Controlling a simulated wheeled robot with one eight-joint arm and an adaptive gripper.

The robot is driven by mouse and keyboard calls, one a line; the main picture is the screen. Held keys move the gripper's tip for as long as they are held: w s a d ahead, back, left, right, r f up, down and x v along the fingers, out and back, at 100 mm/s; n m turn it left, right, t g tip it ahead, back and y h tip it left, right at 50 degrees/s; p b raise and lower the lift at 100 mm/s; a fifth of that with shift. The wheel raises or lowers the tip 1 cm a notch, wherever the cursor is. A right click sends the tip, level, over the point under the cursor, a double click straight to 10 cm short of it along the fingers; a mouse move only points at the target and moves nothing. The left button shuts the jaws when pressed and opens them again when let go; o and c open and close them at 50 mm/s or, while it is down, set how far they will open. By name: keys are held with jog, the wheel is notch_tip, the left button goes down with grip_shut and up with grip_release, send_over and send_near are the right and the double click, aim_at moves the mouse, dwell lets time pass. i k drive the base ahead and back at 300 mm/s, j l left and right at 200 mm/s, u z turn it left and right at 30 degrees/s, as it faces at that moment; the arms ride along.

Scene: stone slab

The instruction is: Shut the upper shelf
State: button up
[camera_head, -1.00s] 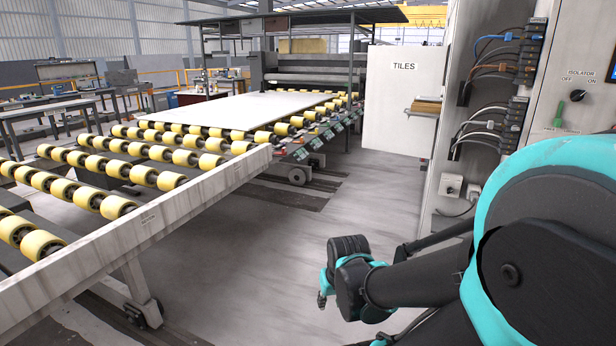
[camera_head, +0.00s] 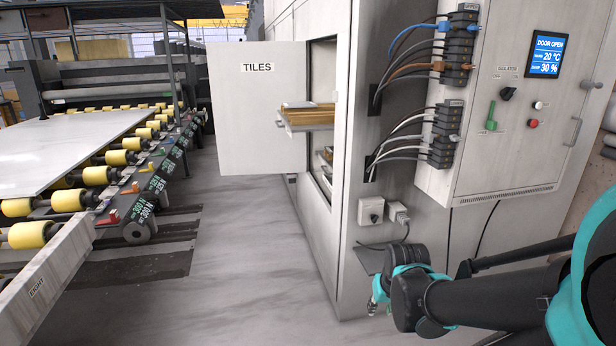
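A tall grey-white cabinet (camera_head: 315,220) stands in the middle of the view. Its door (camera_head: 255,115), marked TILES, is swung open to the left. The upper shelf (camera_head: 307,126) is pulled out through the opening and carries a stack of brownish tiles (camera_head: 310,115). A lower shelf (camera_head: 323,172) with things on it shows partly inside the cabinet. My gripper (camera_head: 374,305) is low at the cabinet's front right corner, well below and to the right of the upper shelf, apart from it. Its fingers are small and mostly hidden by the wrist.
A control panel (camera_head: 520,110) with cables, switches and a screen reading DOOR OPEN is on the right. A socket box (camera_head: 371,211) with a plug sits low on the cabinet side. A roller conveyor (camera_head: 95,180) runs along the left. The floor (camera_head: 250,260) between is clear.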

aim_at(321, 118)
jog(key=i+j, duration=0.3)
jog(key=j, duration=0.15)
jog(key=i+j, duration=0.25)
jog(key=j, duration=0.15)
jog(key=i+j, duration=0.3)
jog(key=j, duration=0.15)
jog(key=i+j, duration=0.25)
jog(key=j, duration=0.2)
jog(key=z, duration=0.05)
